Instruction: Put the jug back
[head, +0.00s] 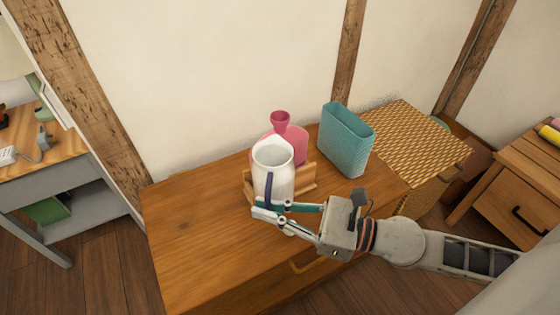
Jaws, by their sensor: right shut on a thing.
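A white jug (273,164) with a dark blue handle stands upright over the wooden dresser (195,230), near its middle. My right gripper (262,211) comes in from the right and is shut on the jug at its handle side. The fingers hide part of the jug's lower body, and I cannot tell whether its base touches the dresser. A small wooden rack or tray (307,178) shows behind and beside the jug. My left gripper is not in view.
A pink bottle (283,135) stands close behind the jug. A teal holder (345,140) stands to its right. A woven wicker chest (405,140) is beyond. The dresser's left part is clear. A wall runs behind.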

